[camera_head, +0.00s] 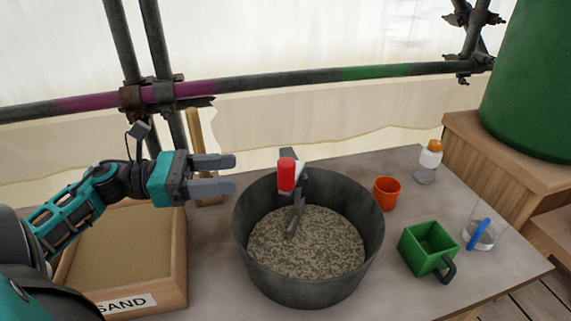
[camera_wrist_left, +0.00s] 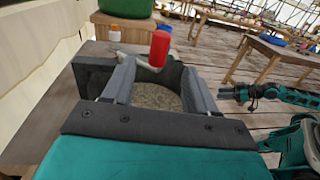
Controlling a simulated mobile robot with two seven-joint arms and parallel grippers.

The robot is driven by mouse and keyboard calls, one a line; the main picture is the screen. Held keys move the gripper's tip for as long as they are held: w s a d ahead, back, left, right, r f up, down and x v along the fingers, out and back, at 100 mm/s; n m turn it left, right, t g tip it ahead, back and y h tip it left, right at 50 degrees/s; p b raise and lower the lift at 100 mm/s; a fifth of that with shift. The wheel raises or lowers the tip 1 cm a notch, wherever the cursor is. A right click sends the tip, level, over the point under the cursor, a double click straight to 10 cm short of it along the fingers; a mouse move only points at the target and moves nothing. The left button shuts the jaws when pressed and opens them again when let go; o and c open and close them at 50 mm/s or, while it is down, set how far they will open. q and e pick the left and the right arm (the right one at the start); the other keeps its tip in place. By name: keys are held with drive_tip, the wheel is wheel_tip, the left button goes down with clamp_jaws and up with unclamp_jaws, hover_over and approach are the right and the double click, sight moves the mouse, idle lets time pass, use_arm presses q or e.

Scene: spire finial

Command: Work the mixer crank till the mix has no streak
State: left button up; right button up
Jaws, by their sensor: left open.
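A dark grey mixing tub (camera_head: 308,290) stands on the table and holds a speckled grey-beige mix (camera_head: 318,245) with mottled light and dark patches. A grey paddle (camera_head: 294,222) dips into the mix below the crank's red handle (camera_head: 286,175) at the tub's back rim. My left gripper (camera_head: 234,173) is open and empty, left of the red handle and apart from it. In the left wrist view the red handle (camera_wrist_left: 159,48) stands beyond the fingers, above the tub. My right gripper (camera_wrist_left: 236,93) shows small in the left wrist view; its jaws are unclear.
A sand box (camera_head: 125,302) is left of the tub. An orange cup (camera_head: 387,193), a white bottle with orange cap (camera_head: 429,163), a green square scoop (camera_head: 428,247) and a clear beaker (camera_head: 483,236) with a blue item are on the right. A scaffold pole (camera_head: 300,80) crosses behind.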

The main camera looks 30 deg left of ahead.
sight(287, 169)
use_arm(q)
drive_tip(key=p+x, duration=0.1)
drive_tip(key=x, duration=1)
drive_tip(key=shift+w+d, duration=0.2)
drive_tip(key=shift+d, duration=0.1)
drive_tip(key=shift+c, duration=0.2)
clamp_jaws()
